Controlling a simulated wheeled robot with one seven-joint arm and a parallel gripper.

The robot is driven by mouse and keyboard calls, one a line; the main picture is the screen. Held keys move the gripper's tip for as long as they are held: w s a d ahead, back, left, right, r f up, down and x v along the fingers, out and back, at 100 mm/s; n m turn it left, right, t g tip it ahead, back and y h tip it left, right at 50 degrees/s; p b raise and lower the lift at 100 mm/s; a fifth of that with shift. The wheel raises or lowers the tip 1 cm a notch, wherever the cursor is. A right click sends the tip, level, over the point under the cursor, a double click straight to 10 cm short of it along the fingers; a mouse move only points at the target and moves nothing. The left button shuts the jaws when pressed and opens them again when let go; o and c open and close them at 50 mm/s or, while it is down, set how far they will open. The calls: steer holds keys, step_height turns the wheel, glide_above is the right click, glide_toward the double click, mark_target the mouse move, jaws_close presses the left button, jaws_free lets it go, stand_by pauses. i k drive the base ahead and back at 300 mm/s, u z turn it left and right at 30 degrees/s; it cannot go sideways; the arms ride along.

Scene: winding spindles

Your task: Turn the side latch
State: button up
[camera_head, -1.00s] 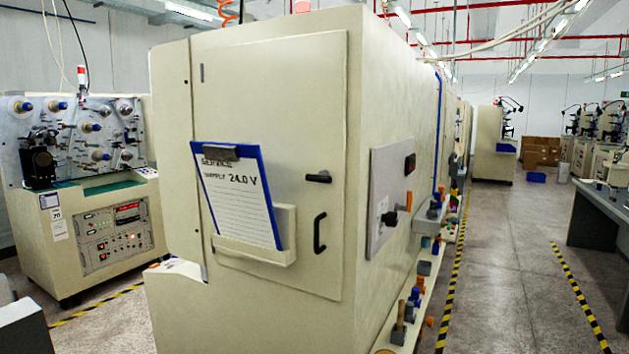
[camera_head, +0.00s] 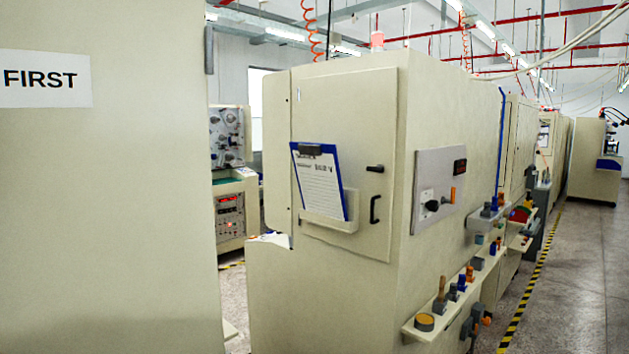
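A beige machine cabinet (camera_head: 332,290) stands in the middle. Its closed end door (camera_head: 348,110) has a small black latch handle (camera_head: 375,169), lying roughly level, above a black pull handle (camera_head: 375,209). On the cabinet's right side is a grey panel (camera_head: 437,165) with a black knob (camera_head: 432,206), an orange piece (camera_head: 453,195) and a dark display (camera_head: 460,166). I cannot tell which part is the side latch. My gripper is not in view.
A clipboard (camera_head: 321,185) rests in a beige holder (camera_head: 329,224) on the door. A large beige panel with a "FIRST" sign (camera_head: 42,78) fills the left. A low shelf with knobs (camera_head: 420,334) juts from the cabinet's right side. Floor at right (camera_head: 570,280) is clear.

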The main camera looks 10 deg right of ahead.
mark_target(375, 169)
steer(key=u, duration=0.25)
steer(key=k, duration=0.25)
steer(key=z, duration=1.2)
steer(key=i, duration=1.3)
steer(key=u, duration=0.25)
